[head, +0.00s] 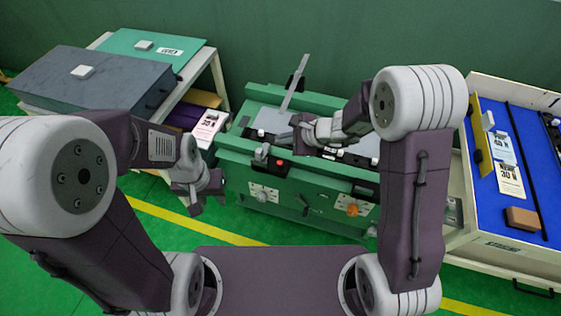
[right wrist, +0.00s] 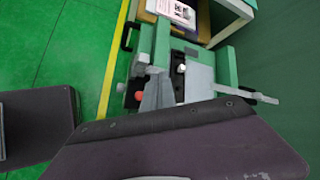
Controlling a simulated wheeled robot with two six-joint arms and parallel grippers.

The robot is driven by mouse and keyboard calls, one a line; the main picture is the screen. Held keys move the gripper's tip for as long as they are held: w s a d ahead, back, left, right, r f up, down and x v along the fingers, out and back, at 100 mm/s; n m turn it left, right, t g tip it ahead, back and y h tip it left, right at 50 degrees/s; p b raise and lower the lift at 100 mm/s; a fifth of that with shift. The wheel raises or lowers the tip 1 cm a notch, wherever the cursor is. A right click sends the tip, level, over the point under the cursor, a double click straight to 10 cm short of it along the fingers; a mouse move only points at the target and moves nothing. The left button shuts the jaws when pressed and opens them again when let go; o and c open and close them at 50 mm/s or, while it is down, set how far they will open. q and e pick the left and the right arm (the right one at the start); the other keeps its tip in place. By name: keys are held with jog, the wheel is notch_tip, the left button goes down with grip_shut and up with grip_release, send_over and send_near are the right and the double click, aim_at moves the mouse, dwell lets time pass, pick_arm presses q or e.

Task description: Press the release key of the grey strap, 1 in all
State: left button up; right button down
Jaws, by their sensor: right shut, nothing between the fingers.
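A narrow grey bar, which looks like the grey strap (head: 296,80), rises at a slant from the back of the green bench fixture (head: 300,172). It also seems to show at the right in the right wrist view (right wrist: 248,94). I cannot make out its release key. My right gripper (head: 299,134) is shut and empty above the middle of the fixture, in front of the bar. In the right wrist view its fingers (right wrist: 157,92) hide part of the fixture. My left gripper (head: 203,194) hangs beside the fixture's left end, apart from it; its jaw opening is unclear.
A red button (head: 279,162) and an orange knob (head: 352,210) are on the fixture's front. A table with a dark grey case (head: 95,85) and a green board stands left. A blue-lined tray (head: 535,185) with cards and a brown block stands right.

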aim_at(282, 163)
notch_tip(282, 163, down, 8)
jog(key=b, duration=0.6)
jog(key=shift+f+b, duration=0.15)
jog(key=shift+b, duration=0.2)
jog(key=shift+f+b, duration=0.25)
jog(key=shift+b, duration=0.05)
dwell(1.3)
jog(key=shift+f+b, duration=0.35)
jog(key=shift+b, duration=0.25)
